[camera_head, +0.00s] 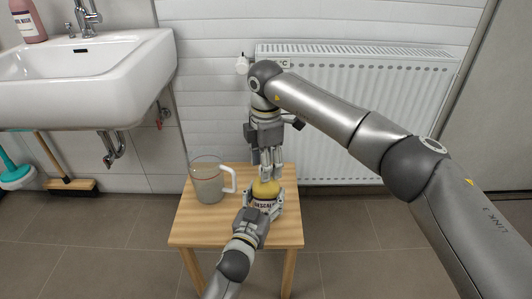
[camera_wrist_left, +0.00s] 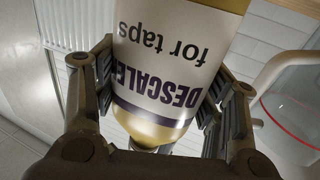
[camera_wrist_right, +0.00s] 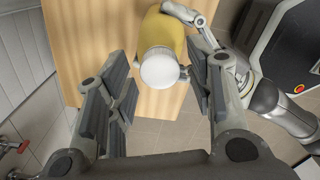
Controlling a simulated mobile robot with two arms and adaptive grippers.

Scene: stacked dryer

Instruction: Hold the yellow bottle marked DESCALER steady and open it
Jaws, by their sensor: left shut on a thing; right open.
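The yellow bottle marked DESCALER (camera_head: 265,189) stands on the small wooden table, upright as far as I can tell. My left gripper (camera_head: 264,207) is shut on its body from the front. In the left wrist view the label on the bottle (camera_wrist_left: 165,60) sits between the two fingers. My right gripper (camera_head: 268,165) points down just above the bottle. In the right wrist view its fingers are open, and the bottle's white cap (camera_wrist_right: 160,68) lies beyond and between the fingertips. The cap is hidden by the right gripper in the head view.
A clear jug (camera_head: 207,186) with a white handle stands on the wooden table (camera_head: 190,228), left of the bottle. A white radiator (camera_head: 345,150) is on the wall behind. A sink (camera_head: 90,80) hangs at the left, with a broom (camera_head: 70,186) below.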

